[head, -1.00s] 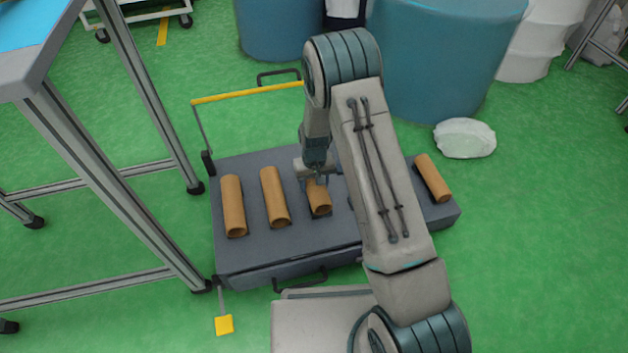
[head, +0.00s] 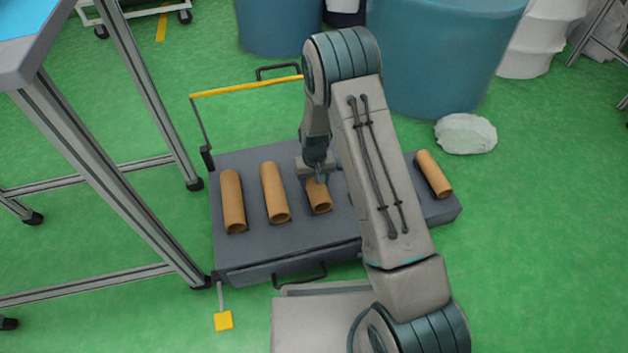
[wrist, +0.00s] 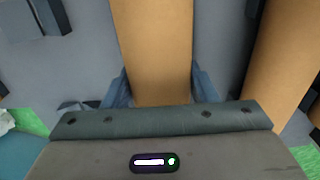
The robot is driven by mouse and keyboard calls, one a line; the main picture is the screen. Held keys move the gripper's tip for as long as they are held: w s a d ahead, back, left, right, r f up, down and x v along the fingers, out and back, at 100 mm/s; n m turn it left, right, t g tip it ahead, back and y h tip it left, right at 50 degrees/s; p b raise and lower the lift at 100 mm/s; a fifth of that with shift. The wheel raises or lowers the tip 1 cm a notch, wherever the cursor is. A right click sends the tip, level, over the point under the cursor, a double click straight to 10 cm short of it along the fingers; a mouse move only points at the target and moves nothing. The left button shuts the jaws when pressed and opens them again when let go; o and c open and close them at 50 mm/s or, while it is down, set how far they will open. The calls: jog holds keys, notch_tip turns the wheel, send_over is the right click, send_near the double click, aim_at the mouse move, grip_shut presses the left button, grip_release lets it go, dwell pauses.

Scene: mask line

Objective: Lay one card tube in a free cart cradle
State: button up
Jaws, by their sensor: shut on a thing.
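My gripper (head: 318,180) is shut on a brown card tube (head: 320,200), the third from the left on the dark grey cart (head: 290,258). The held tube runs between the fingers in the wrist view (wrist: 153,50). It looks to lie at cart level; I cannot tell whether it touches the deck. Two more tubes lie to its left, a near one (head: 275,192) and a far-left one (head: 232,202). Another tube (head: 433,174) lies at the cart's right end. Dark cradle blocks (wrist: 38,18) with no tube on them show left in the wrist view. My arm hides part of the deck.
A table with metal legs (head: 105,160) stands left of the cart. Blue bins (head: 430,60) stand behind it, and a pale lump (head: 465,134) lies on the floor at right. A yellow-barred handle (head: 245,89) rises at the cart's back left.

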jog(key=shift+f, duration=0.25)
jog(key=o, duration=1.1)
jog(key=shift+r, duration=0.1)
notch_tip(320, 180, up, 14)
jog(key=p, duration=0.5)
jog(key=shift+p, duration=0.4)
jog(key=s+d+r+m+t+p, duration=0.1)
jog(key=s+d+r+p, duration=0.4)
jog(key=r, duration=1.1)
jog(key=s+d+r+p, duration=0.1)
jog(key=s+r+p, duration=0.4)
jog(key=r+p, duration=0.9)
jog(key=s+d+r+m+t+p, duration=0.1)
jog(key=s+d+r+p, duration=0.35)
jog(key=r, duration=1.45)
jog(key=shift+m+t, duration=0.3)
jog(key=shift+t, duration=0.1)
jog(key=s+r+p, duration=0.3)
jog(key=r, duration=0.1)
jog(key=s+r+p, duration=0.7)
jog(key=r+p, duration=0.1)
jog(key=shift+s+d+r, duration=0.25)
jog(key=shift+s+r, duration=0.1)
jog(key=shift+s, duration=0.05)
